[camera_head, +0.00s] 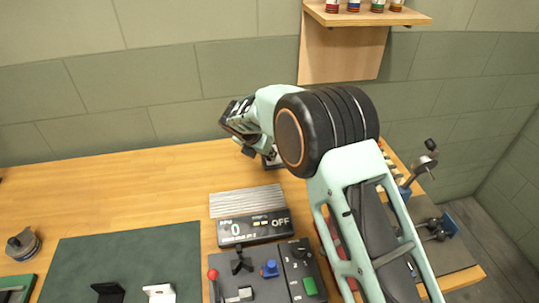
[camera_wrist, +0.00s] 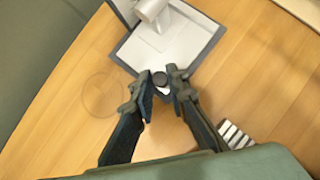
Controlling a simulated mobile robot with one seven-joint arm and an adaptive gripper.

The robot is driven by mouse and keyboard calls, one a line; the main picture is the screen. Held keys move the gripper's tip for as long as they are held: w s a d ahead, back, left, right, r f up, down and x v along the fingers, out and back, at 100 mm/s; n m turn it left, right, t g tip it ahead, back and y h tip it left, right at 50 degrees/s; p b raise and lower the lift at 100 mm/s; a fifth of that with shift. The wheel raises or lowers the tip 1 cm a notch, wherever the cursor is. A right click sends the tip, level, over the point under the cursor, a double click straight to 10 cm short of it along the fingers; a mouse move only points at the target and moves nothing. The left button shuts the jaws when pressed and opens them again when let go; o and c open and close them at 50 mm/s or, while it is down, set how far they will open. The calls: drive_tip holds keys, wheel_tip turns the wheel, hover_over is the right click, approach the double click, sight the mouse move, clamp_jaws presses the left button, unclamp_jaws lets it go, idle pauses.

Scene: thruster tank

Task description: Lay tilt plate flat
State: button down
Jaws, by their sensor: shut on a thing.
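The tilt plate (camera_wrist: 172,42) is a pale square plate with a dark rim at the top of the wrist view. A light grey cylinder stands on or over it. My gripper (camera_wrist: 160,85) has both fingers closed on a small dark knob (camera_wrist: 160,78) at the plate's near corner. How far the plate tilts cannot be told from this view. In the head view my gripper (camera_head: 247,147) points down at the back of the table, and a dark-edged pale part of the plate (camera_head: 272,161) shows beneath it. My arm hides most of the plate there.
An RPM display reading 0 and OFF (camera_head: 253,228) and a control panel with levers and buttons (camera_head: 262,275) stand in front. A dark green mat (camera_head: 130,255) lies left. Clamps stand at the right (camera_head: 437,228). Bare wood lies left of the plate.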

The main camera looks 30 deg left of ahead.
drive_tip(key=shift+f, duration=0.15)
drive_tip(key=c, duration=1.9)
unclamp_jaws()
drive_tip(key=v, duration=1.2)
